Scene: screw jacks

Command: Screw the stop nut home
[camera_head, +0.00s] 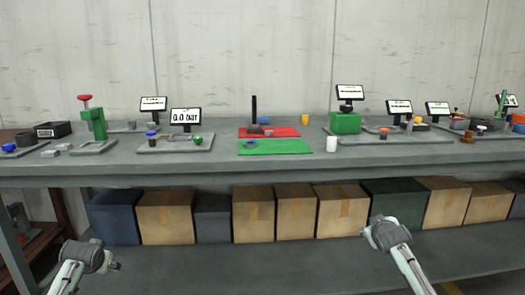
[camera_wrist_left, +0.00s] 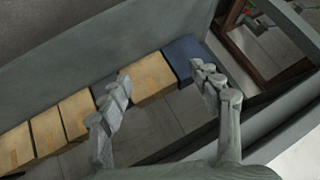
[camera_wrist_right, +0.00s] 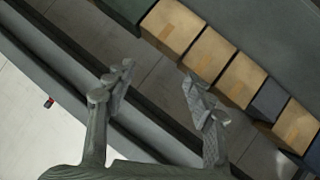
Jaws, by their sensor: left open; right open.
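A black upright post (camera_head: 254,110) stands on a red mat (camera_head: 284,132) in the middle of the bench, with small grey pieces by its foot. A dark blue-grey ring (camera_head: 250,144) lies on the green mat (camera_head: 290,147) in front. I cannot tell for sure which piece is the stop nut. My left gripper (camera_head: 108,259) is low in front of the bench at the left; its fingers are apart and empty in its wrist view (camera_wrist_left: 161,76). My right gripper (camera_head: 371,226) is also low in front of the bench; its fingers are apart and empty in its wrist view (camera_wrist_right: 157,74).
A green press with a red knob (camera_head: 95,122) stands at the left, beside a black bin (camera_head: 53,129). Boxes (camera_head: 295,212) fill the lower shelf.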

